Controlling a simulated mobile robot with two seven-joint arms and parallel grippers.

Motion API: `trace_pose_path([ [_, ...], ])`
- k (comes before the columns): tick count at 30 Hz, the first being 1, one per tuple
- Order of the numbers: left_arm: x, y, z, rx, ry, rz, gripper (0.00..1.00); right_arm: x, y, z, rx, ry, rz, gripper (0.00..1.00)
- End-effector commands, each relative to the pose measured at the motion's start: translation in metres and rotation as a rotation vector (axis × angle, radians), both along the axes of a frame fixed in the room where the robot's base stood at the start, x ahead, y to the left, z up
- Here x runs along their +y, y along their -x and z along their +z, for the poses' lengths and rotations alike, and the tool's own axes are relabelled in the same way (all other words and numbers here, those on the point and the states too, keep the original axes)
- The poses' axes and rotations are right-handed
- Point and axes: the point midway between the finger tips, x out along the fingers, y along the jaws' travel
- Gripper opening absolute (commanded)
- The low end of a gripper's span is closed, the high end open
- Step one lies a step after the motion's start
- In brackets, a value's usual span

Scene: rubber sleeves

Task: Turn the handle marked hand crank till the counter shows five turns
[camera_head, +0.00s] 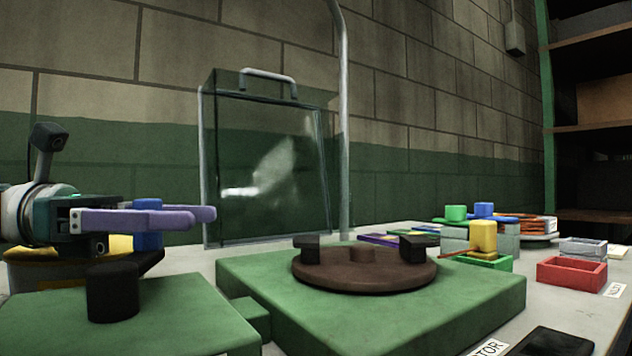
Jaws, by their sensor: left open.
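My left gripper (205,214), with purple fingers, is open at the left, above a green plate (165,312). A blue block (148,239) shows directly behind or between its fingers; I cannot tell whether they touch it. A black upright cylinder (112,292) stands on the green plate, below and in front of the gripper. A brown disc (365,275) with a raised hub and two black blocks at its rim lies on a larger green base (420,308). No label reading hand crank and no counter digits are legible. My right gripper is out of view.
A clear case (262,170) with a handle stands behind the base, beside a grey pole (343,120). A red tray (571,274), a green tray (484,262) and coloured blocks are at right. A dark flat panel (553,342) lies at the front right.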

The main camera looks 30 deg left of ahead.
Motion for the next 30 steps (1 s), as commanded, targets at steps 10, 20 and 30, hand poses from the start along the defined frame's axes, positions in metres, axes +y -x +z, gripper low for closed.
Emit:
trace_pose_path([
  [10, 0.000, 0.000, 0.035, -0.004, -0.003, -0.002, 0.64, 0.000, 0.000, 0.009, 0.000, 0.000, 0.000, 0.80],
  [20, 0.000, 0.000, 0.127, -0.008, -0.002, 0.001, 0.64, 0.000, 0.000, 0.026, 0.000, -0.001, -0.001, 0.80],
  [30, 0.000, 0.000, 0.194, -0.003, 0.001, 0.000, 0.64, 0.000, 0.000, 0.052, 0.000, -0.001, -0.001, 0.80],
])
